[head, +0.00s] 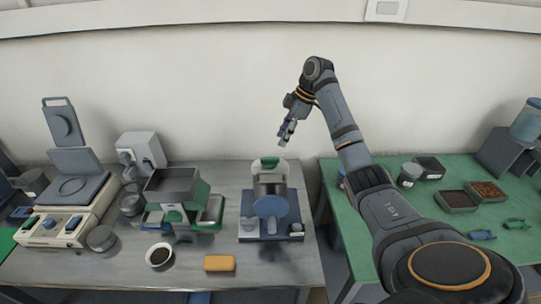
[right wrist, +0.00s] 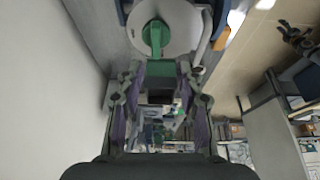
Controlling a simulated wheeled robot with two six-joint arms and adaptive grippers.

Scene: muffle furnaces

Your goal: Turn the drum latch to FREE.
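The drum unit (head: 268,206) stands on the grey bench, a dark and blue drum on a blue base. A green latch (head: 270,162) shows at the top of its pale round end plate (head: 283,168). In the right wrist view the green latch (right wrist: 155,36) lies across the pale disc (right wrist: 180,25), just beyond the fingertips. My right gripper (head: 284,141) is above and behind the drum, pointing down. I cannot read any FREE mark.
A green and grey device (head: 176,190) stands left of the drum, with a bowl of dark grains (head: 159,255) and an orange block (head: 219,263) in front. The wall (head: 220,90) is close behind. A green table (head: 440,215) with trays stands right, across a gap.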

